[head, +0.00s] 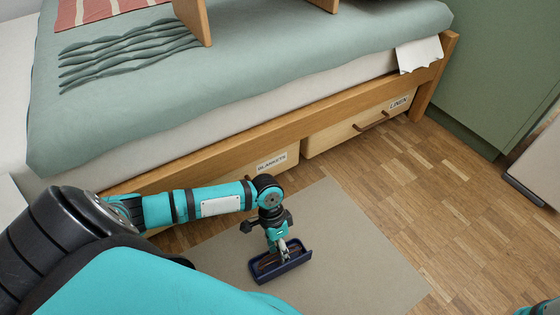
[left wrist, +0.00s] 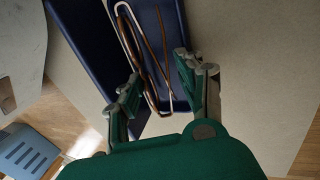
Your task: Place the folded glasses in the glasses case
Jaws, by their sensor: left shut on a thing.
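The open glasses case (head: 293,266) is dark blue and lies on the beige mat; its flat dark blue half also shows in the left wrist view (left wrist: 88,45). The folded glasses (left wrist: 152,65), with brown arms and a thin pale frame, are over the case's other half, between my left gripper's fingers. Whether they touch the case floor I cannot tell. My left gripper (head: 282,246) points down at the case and is shut on the glasses; its fingers also show in the left wrist view (left wrist: 160,75). My right gripper is not in view.
The beige mat (head: 365,245) has free room around the case. Behind it stands a wooden bed with a drawer marked BLANKETS (head: 285,157) and one marked LINEN (head: 345,137). A green cabinet (head: 495,60) stands at the right. Wood floor (head: 450,190) lies bare between.

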